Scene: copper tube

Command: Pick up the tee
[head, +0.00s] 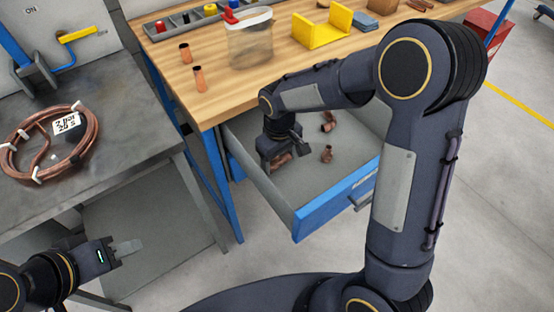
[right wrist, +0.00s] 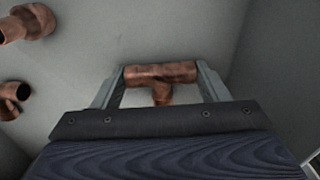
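The copper tee (right wrist: 160,75) lies crosswise between the two fingers of my right gripper (right wrist: 160,80) in the right wrist view. Its run spans from finger to finger, with an end against each, and its branch points toward the gripper body. In the head view the right gripper (head: 274,163) is low inside the open drawer, and the tee (head: 281,160) shows only partly beside it. I cannot tell if the tee is clear of the drawer floor. My left gripper (head: 128,248) is away at the lower left, its finger opening unclear.
Other copper fittings (head: 327,154) lie in the blue-fronted drawer (head: 316,212), whose walls surround the right gripper. The wooden bench (head: 214,101) above holds copper pieces, a clear container (head: 250,42) and a yellow holder (head: 320,30). A copper coil (head: 90,130) lies on the grey table.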

